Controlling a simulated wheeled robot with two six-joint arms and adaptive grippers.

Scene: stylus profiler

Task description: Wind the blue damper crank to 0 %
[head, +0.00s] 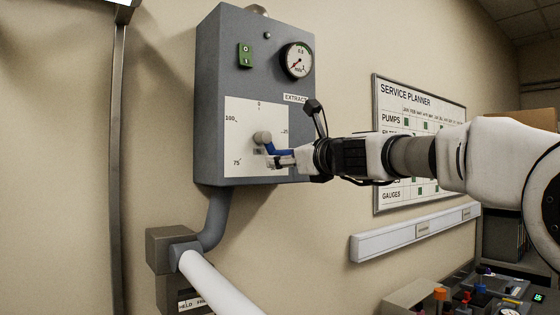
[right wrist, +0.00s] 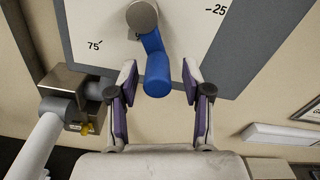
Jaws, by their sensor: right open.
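The blue damper crank (head: 276,151) is on a white dial plate (head: 240,112) on a grey wall box. Its grey hub (head: 262,138) is near the plate's middle. The crank arm points to the lower right in the head view. My right gripper (head: 281,162) is at the crank's handle end. In the right wrist view, the blue handle (right wrist: 157,75) lies between the open fingers (right wrist: 160,80), with a gap on each side. The fingers partly hide the handle in the head view. My left gripper is not in view.
The grey box (head: 215,80) carries a round gauge (head: 298,60) and a green switch (head: 245,55). A grey pipe (head: 215,220) leaves its underside. A service planner board (head: 420,110) and a white wall rail (head: 415,232) are to the right. Bare wall is on the left.

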